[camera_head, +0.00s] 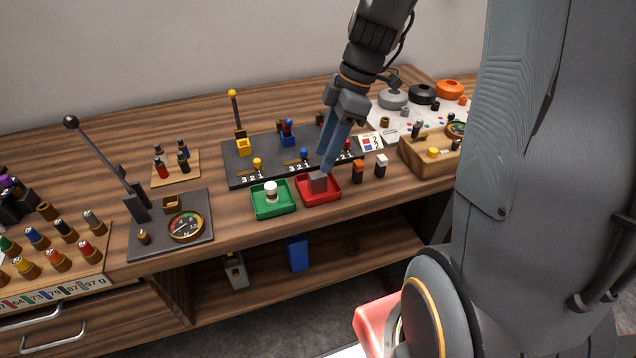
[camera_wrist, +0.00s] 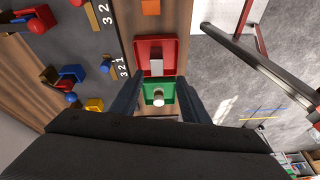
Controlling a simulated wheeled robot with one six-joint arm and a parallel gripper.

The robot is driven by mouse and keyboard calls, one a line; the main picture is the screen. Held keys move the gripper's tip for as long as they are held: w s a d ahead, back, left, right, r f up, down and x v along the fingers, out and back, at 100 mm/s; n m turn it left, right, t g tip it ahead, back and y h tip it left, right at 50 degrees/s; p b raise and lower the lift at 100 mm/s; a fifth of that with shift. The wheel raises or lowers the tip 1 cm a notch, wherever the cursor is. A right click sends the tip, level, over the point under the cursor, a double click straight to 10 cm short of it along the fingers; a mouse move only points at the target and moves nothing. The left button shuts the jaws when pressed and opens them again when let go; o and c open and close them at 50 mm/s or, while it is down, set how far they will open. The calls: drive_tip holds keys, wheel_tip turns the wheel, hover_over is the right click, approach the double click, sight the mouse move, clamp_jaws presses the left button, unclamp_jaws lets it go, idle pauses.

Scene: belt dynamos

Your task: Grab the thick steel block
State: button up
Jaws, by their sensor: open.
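A grey steel block (camera_head: 318,180) sits in a small red tray (camera_head: 333,194) near the table's front edge. In the wrist view the block (camera_wrist: 157,67) lies in the red tray (camera_wrist: 142,47), beyond the fingertips. Whether the fingertips touch the block in the head view is hard to tell.
A green tray (camera_head: 286,209) with a white-topped piece (camera_head: 270,190) adjoins on the left. An orange-topped piece (camera_head: 358,171) and a white-topped piece (camera_head: 381,165) stand close on the right. A dark numbered panel (camera_head: 240,165) with coloured knobs lies behind. A wooden block holder (camera_head: 425,160) is further right.

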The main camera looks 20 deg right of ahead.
sight(318, 174)
drive_tip(key=shift+w+a+f+n+y+p, duration=0.2)
drive_tip(key=shift+w+f+n, duration=0.1)
drive_tip(key=shift+f+n, duration=0.25)
drive_tip(key=shift+w+a+f+n+y+p, duration=0.15)
drive_tip(key=shift+w+f+n+y, duration=0.1)
drive_tip(key=shift+f+n, duration=0.25)
drive_tip(key=f, duration=0.1)
drive_tip(key=f+p, duration=0.1)
drive_tip(key=f, duration=0.1)
drive_tip(key=a+f, duration=0.1)
drive_tip(key=shift+s+f+p, duration=0.2)
drive_tip(key=shift+s+p, duration=0.15)
drive_tip(key=shift+a+f, duration=0.1)
drive_tip(key=shift+f, duration=0.3)
drive_tip(key=shift+w, duration=0.1)
clamp_jaws()
